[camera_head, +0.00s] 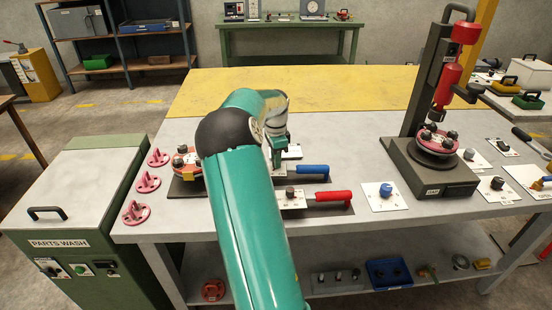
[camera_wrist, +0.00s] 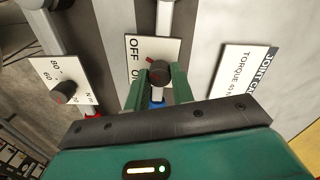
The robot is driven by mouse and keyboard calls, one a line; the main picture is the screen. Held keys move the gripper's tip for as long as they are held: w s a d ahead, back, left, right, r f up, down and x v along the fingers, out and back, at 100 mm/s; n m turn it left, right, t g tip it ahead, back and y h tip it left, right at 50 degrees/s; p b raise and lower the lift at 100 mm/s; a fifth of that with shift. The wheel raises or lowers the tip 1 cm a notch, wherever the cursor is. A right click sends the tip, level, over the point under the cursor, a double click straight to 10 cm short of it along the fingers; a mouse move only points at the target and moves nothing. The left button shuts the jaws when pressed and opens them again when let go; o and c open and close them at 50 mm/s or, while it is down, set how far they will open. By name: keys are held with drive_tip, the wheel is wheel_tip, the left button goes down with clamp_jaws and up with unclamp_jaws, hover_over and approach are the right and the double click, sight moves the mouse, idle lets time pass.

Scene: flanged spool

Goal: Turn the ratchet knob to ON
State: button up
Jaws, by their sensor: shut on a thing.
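The ratchet knob (camera_wrist: 158,74) is a dark round knob on a white plate (camera_wrist: 132,60) with OFF lettering and partly hidden lettering below it. A small red mark shows at the knob's upper left, on the OFF side. My gripper (camera_wrist: 157,84) is shut on the knob, one green finger on each side. Behind the fingers is a bit of blue handle, which the head view shows as the blue-handled tool (camera_head: 312,170). In the head view my gripper (camera_head: 277,160) is down at this tool and the knob is hidden.
Close by is the red-handled tool (camera_head: 328,197) with its own dial knob (camera_wrist: 65,92). A torque card (camera_wrist: 243,75) lies on the other side. A blue knob on a plate (camera_head: 386,190) and a press stand (camera_head: 430,170) are to the right. Pink spool parts (camera_head: 148,182) sit at the left edge.

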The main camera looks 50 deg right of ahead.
drive_tip(key=n, duration=1.2)
drive_tip(key=shift+n, duration=0.4)
idle(0.3)
drive_tip(key=o, duration=1)
wheel_tip(320, 180, up, 14)
drive_tip(key=shift+w+a, duration=0.1)
drive_tip(key=shift+w, duration=0.05)
